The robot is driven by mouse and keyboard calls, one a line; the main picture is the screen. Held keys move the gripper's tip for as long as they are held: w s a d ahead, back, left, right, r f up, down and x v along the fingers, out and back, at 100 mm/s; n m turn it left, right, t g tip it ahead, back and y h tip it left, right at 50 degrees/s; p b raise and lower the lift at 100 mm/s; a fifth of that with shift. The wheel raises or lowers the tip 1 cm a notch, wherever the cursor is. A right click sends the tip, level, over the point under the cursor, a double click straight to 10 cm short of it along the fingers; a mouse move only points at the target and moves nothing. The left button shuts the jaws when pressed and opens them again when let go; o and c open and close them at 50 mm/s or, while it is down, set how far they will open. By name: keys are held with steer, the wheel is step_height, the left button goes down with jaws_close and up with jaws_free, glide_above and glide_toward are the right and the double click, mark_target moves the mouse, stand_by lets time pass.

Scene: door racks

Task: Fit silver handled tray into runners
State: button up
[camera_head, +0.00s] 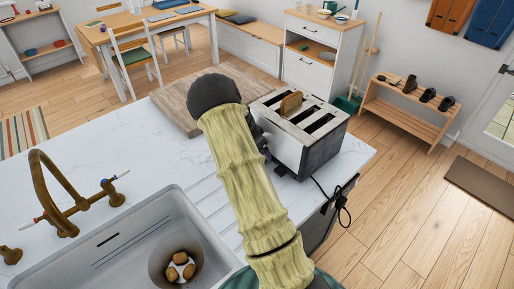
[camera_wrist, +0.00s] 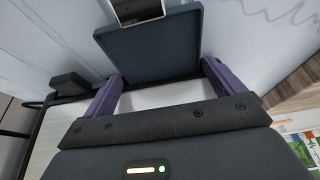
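My gripper (camera_wrist: 162,72) shows in the wrist view with its two purple fingers spread wide apart. A flat dark blue-grey panel (camera_wrist: 150,45) lies just beyond and between the fingertips; I cannot tell whether they touch it. A silver piece (camera_wrist: 140,9) with a dark inside is at the panel's far edge, cut off by the frame. I cannot tell for sure whether these are the handled tray. In the head view, a silver and dark toaster (camera_head: 292,131) stands on the counter beside my arm, which hides my gripper. No runners can be made out.
A slice of bread (camera_head: 291,103) sits in one toaster slot. A wooden board (camera_head: 187,104) lies behind my arm, and a sink (camera_head: 95,256) with a brass tap (camera_head: 49,190) is at front left. A black cord (camera_head: 343,206) hangs over the counter's right edge.

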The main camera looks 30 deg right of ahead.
steer(key=shift+d+r, duration=0.1)
steer(key=shift+d, duration=0.05)
steer(key=shift+w+a+r, duration=0.1)
steer(key=shift+a+r, duration=0.1)
steer(key=shift+r, duration=0.3)
steer(key=b+v, duration=0.3)
steer(key=v, duration=1.3)
steer(key=shift+s, duration=0.2)
steer(key=shift+a+r, duration=0.1)
steer(key=s+a+f+n+t+y, duration=0.1)
steer(key=s+a+f+n+y, duration=0.1)
steer(key=s+a+n, duration=0.6)
steer(key=s+a+f+n+y, duration=0.2)
steer(key=s+a+n, duration=0.5)
steer(key=s, duration=0.8)
steer(key=shift+a+n+t+y, duration=0.3)
steer(key=shift+a+n+t, duration=0.1)
steer(key=shift+a, duration=0.35)
steer(key=shift+f, duration=0.1)
steer(key=shift+c, duration=0.2)
